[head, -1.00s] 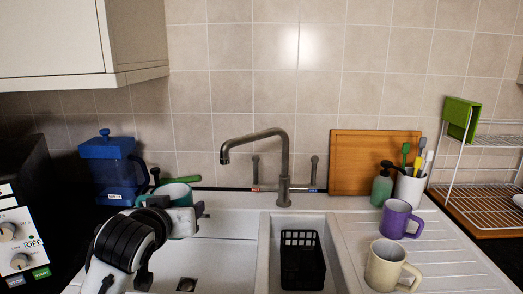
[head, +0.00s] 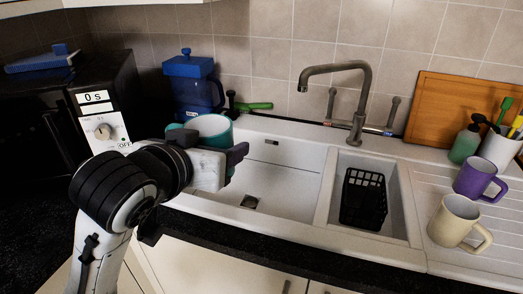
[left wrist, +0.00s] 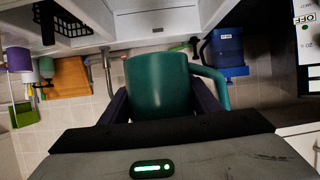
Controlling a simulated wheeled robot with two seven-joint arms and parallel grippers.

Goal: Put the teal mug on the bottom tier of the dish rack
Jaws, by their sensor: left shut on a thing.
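The teal mug (head: 212,128) is held over the left part of the sink, and its lower part is hidden behind my gripper in the head view. My left gripper (head: 236,160) is shut on it. In the left wrist view the mug (left wrist: 158,85) sits between the two dark fingers, with its handle pointing right. The dish rack is out of the current head view. My right gripper is not in view.
The white sink (head: 285,185) holds a black basket (head: 363,198), with the faucet (head: 355,100) behind. A cream mug (head: 455,222), purple mug (head: 478,178) and soap bottle (head: 465,145) stand right. A blue pitcher (head: 193,88) stands behind my gripper.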

